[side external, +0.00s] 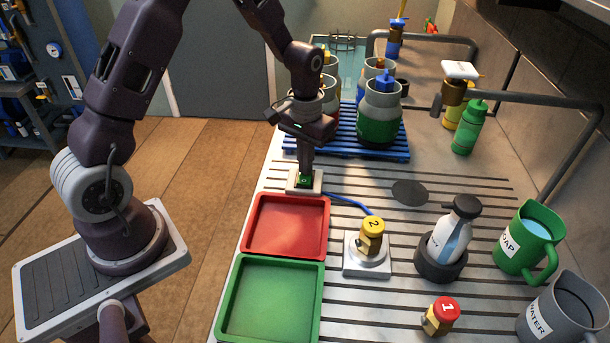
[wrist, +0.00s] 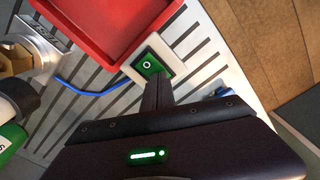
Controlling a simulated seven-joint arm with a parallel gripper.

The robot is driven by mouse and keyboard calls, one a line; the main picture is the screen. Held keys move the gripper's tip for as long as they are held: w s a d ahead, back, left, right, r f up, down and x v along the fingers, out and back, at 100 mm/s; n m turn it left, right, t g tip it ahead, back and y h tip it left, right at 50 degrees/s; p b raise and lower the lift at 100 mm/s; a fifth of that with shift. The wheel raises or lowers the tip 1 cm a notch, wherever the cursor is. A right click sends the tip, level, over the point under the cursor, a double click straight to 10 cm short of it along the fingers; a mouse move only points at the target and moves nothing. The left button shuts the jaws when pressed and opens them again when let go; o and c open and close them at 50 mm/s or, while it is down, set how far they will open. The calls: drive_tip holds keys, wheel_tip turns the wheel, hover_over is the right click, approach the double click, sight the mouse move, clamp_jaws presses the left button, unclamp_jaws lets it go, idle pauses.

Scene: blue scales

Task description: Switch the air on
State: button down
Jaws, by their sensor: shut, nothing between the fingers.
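The air switch is a green rocker in a pale square housing (side external: 291,184) on the worktop, just behind the red tray. In the wrist view its green face with a white ring mark (wrist: 146,65) shows clearly, and a blue hose runs from the housing. My gripper (side external: 305,176) points straight down with its fingers shut and empty. The fingertips are at the switch, over or against the green rocker; I cannot tell whether they touch. In the wrist view the fingers (wrist: 158,80) end at the rocker's near edge.
A red tray (side external: 245,250) and a green tray (side external: 220,318) lie in front. A yellow-topped part marked 2 (side external: 372,235) stands on a scale (side external: 385,268). A pump bottle (side external: 452,236), jugs and a red-topped part (side external: 440,314) stand right. Canisters on a blue pallet (side external: 398,156) stand behind.

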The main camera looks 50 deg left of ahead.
drive_tip(key=shift+r, duration=0.1)
wheel_tip(320, 180, up, 7)
idle(0.5)
drive_tip(key=s+d+r+m+t, duration=0.15)
drive_tip(key=s+d+r, duration=0.25)
drive_tip(key=s+r, duration=0.55)
drive_tip(key=s+d+r+t, duration=0.1)
drive_tip(key=s+r+t, duration=0.1)
drive_tip(key=s, duration=0.5)
drive_tip(key=s+d+r+m+t, duration=0.1)
drive_tip(key=s+r+t, duration=0.1)
drive_tip(key=s, duration=0.4)
drive_tip(key=shift+s+d+r, duration=0.35)
drive_tip(key=shift+r, duration=0.35)
drive_tip(key=shift+m, duration=0.25)
